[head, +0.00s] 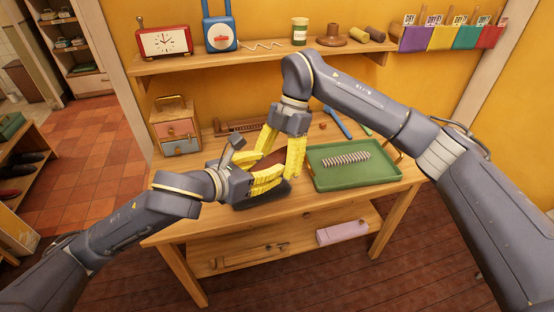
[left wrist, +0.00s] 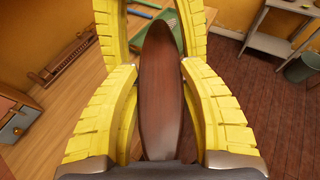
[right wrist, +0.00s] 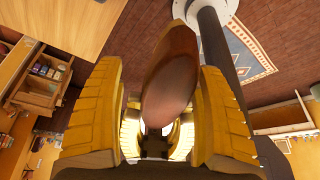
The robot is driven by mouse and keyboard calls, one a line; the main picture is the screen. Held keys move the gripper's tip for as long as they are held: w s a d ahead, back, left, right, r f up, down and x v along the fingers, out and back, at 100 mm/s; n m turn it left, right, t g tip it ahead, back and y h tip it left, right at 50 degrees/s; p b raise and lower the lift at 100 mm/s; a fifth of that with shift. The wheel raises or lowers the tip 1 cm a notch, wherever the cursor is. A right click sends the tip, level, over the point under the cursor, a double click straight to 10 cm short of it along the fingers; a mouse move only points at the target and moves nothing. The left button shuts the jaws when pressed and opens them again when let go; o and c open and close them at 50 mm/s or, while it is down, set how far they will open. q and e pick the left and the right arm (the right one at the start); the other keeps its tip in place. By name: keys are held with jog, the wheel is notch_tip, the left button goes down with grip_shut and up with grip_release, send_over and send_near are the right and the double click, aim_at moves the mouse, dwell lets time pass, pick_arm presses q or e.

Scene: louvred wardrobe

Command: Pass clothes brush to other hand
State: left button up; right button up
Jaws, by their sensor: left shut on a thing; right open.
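The clothes brush (head: 267,166) has a brown wooden back and dark bristles. My left gripper (head: 268,180) is shut on it and holds it above the table's front part. The brush runs lengthwise between the left fingers in the left wrist view (left wrist: 170,90). My right gripper (head: 284,160) is open and comes down from above, with its yellow fingers on either side of the brush. In the right wrist view the brush (right wrist: 170,78) lies between the open right fingers. I cannot tell whether those fingers touch it. The two grippers overlap closely in the head view.
A green tray (head: 389,176) with a ridged grey thing (head: 346,158) stands just right of the grippers. A small drawer box (head: 176,130) is at the back left. A blue-handled tool (head: 337,122) lies behind. A shelf (head: 255,60) hangs above the table (head: 185,227).

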pick_arm(q)
jog(key=shift+d, duration=0.1)
pick_arm(e)
jog(key=c, duration=1.3)
pick_arm(q)
jog(key=o, duration=1.3)
pick_arm(e)
jog(key=shift+c, duration=1)
